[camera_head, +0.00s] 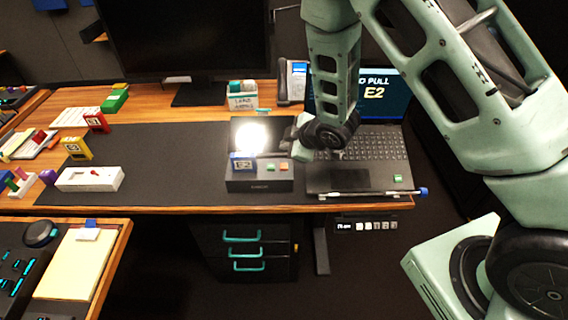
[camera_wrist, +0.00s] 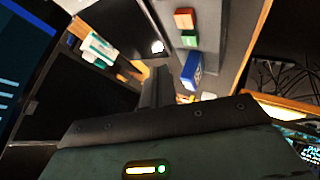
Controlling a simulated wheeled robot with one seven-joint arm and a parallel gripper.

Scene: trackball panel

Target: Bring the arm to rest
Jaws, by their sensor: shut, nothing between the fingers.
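My arm (camera_head: 335,70) reaches down from the top of the head view over the desk. My gripper (camera_head: 292,142) is at its lower end, beside the glowing white ball, between the trackball panel and the laptop. In the wrist view my gripper (camera_wrist: 157,82) shows as a dark narrow shape, its fingers together with nothing between them. The dark trackball panel (camera_head: 258,186) carries a blue tag, an orange button and a green button. The white ball (camera_head: 251,137) glows at its back; it also shows in the wrist view (camera_wrist: 157,46). Contact between gripper and panel cannot be made out.
The open laptop (camera_head: 355,178) lies right of the panel, under my arm. A labelled box (camera_head: 242,100) and a monitor (camera_head: 180,40) stand behind. The dark mat (camera_head: 165,160) between is clear.

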